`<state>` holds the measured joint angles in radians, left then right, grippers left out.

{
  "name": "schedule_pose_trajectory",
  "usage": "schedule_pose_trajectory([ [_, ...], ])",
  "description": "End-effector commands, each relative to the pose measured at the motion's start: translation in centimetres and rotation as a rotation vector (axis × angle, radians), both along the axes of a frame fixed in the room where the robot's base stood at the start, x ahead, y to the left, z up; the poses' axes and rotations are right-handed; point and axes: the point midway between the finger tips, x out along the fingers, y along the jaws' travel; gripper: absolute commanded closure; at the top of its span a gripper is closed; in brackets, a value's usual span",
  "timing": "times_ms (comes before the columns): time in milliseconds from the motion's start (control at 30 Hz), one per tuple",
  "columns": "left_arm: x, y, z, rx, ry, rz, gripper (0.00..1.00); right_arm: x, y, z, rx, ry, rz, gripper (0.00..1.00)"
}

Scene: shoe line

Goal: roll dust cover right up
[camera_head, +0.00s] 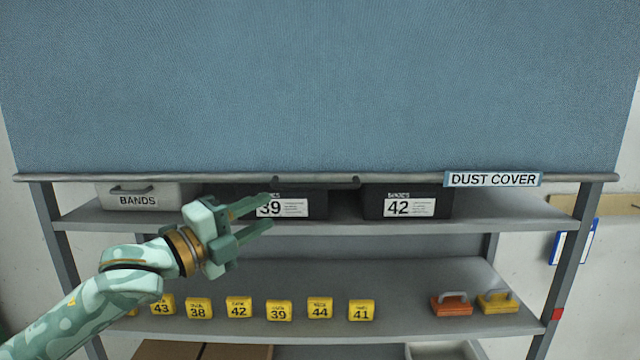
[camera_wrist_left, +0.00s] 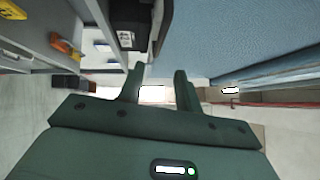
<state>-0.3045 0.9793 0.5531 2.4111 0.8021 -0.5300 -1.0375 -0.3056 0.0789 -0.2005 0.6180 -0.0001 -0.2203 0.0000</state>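The dust cover (camera_head: 320,85) is a blue fabric sheet hanging over the upper part of the rack. A grey bar (camera_head: 400,180) runs along its lower edge, with two small dark fittings near its middle. A "DUST COVER" label (camera_head: 492,180) sits on the bar at the right. My left gripper (camera_head: 268,213) is open and empty, a little below the bar in the picture, in front of the box marked 39. In the left wrist view its fingers (camera_wrist_left: 157,80) are apart with nothing between them, and the cover (camera_wrist_left: 255,35) fills the upper right. My right gripper is not in view.
A grey BANDS box (camera_head: 165,194) and dark boxes marked 39 (camera_head: 318,206) and 42 (camera_head: 445,207) stand on the upper shelf. Yellow numbered blocks (camera_head: 278,311) and two handled blocks (camera_head: 452,304) stand on the lower shelf. Rack posts (camera_head: 567,262) flank the shelves.

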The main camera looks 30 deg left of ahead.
Motion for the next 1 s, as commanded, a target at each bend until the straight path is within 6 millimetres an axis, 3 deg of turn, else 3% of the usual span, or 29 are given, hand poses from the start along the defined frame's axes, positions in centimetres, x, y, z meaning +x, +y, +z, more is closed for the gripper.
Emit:
schedule_pose_trajectory([
  [700, 12.1, -2.9, 1.9, -0.006, 0.000, 0.002, 0.66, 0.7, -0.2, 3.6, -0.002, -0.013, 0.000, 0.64],
  [1000, 13.3, -3.3, 1.8, -0.002, 0.000, 0.001, 0.66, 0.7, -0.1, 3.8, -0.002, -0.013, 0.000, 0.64],
])
